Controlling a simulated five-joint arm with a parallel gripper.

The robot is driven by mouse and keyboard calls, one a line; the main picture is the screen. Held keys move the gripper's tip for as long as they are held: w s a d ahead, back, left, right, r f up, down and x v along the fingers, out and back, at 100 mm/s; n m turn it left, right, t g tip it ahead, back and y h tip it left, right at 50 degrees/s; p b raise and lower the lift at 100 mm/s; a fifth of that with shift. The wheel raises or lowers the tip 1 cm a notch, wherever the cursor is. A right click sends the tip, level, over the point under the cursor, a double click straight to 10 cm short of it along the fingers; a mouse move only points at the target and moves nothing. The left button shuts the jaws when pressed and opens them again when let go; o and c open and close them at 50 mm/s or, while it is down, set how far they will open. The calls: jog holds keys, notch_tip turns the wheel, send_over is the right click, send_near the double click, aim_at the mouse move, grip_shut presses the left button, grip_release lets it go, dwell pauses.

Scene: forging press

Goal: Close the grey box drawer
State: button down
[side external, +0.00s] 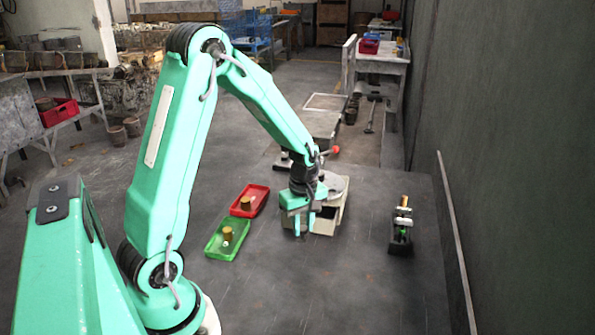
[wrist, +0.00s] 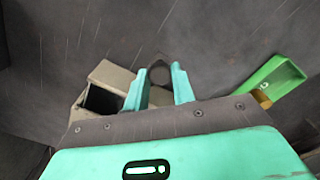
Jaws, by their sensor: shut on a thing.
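The grey box (side external: 342,212) stands on the dark floor just under and right of my gripper in the side view. Its pale drawer (wrist: 110,75) shows in the wrist view to the left of my fingers, with a dark hollow inside, so it stands open. My gripper (side external: 297,232) points down at the front of the drawer. In the wrist view my gripper (wrist: 160,84) has its two fingers on either side of a dark rounded handle (wrist: 160,68) and is shut on it. My gripper and wrist hide much of the box in the side view.
A red tray (side external: 262,207) and a green tray (side external: 212,252), each with a small brown cylinder, lie left of the box. A black holder (side external: 400,248) with small coloured items stands to the right. The floor in front of the box is clear.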

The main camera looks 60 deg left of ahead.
jog(key=w+a, duration=0.4)
jog(key=shift+w+a, duration=0.3)
jog(key=shift+w, duration=0.05)
jog(key=c, duration=1.3)
grip_release()
jog(key=shift+o, duration=0.6)
jog(key=shift+r, duration=0.15)
notch_tip(320, 180, up, 8)
jog(key=shift+f, duration=0.2)
